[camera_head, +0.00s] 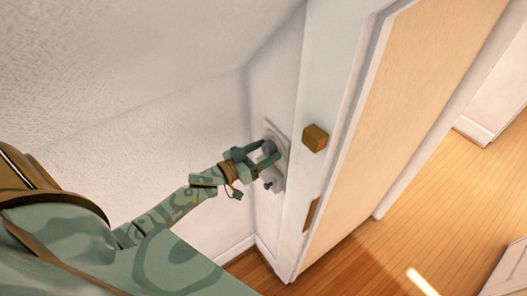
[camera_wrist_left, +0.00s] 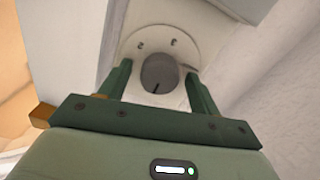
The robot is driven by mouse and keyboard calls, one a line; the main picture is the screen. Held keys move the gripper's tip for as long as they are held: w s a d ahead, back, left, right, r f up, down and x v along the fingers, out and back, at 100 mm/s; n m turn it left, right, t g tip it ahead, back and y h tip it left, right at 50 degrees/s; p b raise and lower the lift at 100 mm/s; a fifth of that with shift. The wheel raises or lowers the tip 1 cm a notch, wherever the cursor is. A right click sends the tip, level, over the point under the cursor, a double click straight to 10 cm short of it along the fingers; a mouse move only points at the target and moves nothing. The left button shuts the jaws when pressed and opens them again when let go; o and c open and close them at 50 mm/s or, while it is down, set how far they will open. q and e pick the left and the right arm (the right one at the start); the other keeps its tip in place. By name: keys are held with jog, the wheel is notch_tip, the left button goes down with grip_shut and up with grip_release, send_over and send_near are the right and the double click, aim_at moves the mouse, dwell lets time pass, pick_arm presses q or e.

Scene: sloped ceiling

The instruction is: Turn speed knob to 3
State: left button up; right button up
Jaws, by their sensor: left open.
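The speed knob is a grey round dial on a pale wall plate (camera_head: 279,181) beside the door frame. In the left wrist view the knob (camera_wrist_left: 160,73) sits on a round light disc (camera_wrist_left: 160,42) with small dark marks, too small to read surely. A short dark line shows on the knob's lower part. My left gripper (camera_head: 262,154) is at the plate. In the wrist view its two green fingers (camera_wrist_left: 160,88) stand apart, one on either side of the knob. I cannot tell whether they touch it. My right gripper is not in view.
A textured white wall (camera_head: 130,70) slopes in from the left.

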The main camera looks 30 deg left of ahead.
pick_arm(q)
jog(key=c, duration=1)
jog(key=shift+m, duration=0.3)
